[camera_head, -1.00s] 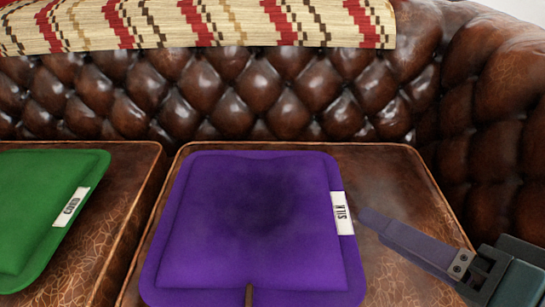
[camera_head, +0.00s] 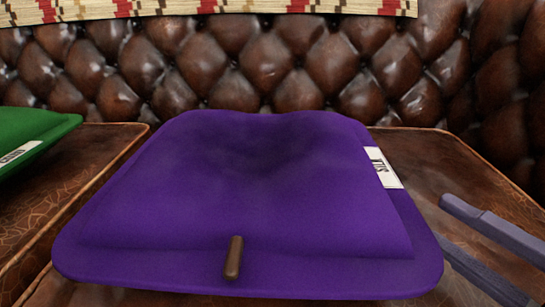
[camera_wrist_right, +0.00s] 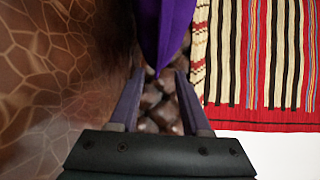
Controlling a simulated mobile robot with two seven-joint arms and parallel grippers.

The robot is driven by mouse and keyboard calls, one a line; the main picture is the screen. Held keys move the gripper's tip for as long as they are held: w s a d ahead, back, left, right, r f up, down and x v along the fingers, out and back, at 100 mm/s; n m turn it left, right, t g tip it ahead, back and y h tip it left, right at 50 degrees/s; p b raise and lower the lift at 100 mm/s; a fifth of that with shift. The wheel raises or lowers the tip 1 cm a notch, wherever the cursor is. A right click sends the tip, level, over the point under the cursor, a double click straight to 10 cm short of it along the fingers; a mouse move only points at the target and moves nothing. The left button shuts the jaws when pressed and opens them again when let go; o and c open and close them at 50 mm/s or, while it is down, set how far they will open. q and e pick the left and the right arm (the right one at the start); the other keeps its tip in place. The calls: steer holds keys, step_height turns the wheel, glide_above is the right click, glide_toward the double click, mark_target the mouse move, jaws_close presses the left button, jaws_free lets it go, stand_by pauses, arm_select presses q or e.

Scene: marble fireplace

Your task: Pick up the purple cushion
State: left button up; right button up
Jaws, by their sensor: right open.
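The purple cushion (camera_head: 240,190) lies on the brown leather seat in the middle of the head view, with a white label (camera_head: 383,167) on its right edge. My right gripper (camera_head: 441,220) is open beside the cushion's right edge, over the seat, with both fingers pointing toward it. In the right wrist view, the cushion's narrow edge (camera_wrist_right: 166,30) shows just ahead of and between the two open fingertips (camera_wrist_right: 157,76). No cushion fabric lies deep between the fingers. My left gripper is not in view.
A green cushion (camera_head: 30,135) lies on the seat to the left. The tufted backrest (camera_head: 270,70) rises behind, with a striped blanket (camera_head: 150,8) over its top. A short dark brown rod-like piece (camera_head: 233,258) shows at the purple cushion's front. Bare seat shows right of it.

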mark_target(398, 193)
steer(key=shift+b+x, duration=0.3)
steer(key=shift+x, duration=0.8)
steer(key=b+x, duration=0.2)
steer(key=x, duration=0.1)
steer(key=b+x, duration=0.1)
steer(key=shift+w+a+f, duration=0.15)
steer(key=shift+f, duration=0.1)
steer(key=shift+w+a+r, duration=0.15)
steer(key=shift+w+a, duration=0.1)
steer(key=shift+w, duration=0.1)
steer(key=shift+s+d, duration=0.1)
steer(key=shift+c, duration=0.9)
jaws_close()
steer(key=shift+r, duration=0.2)
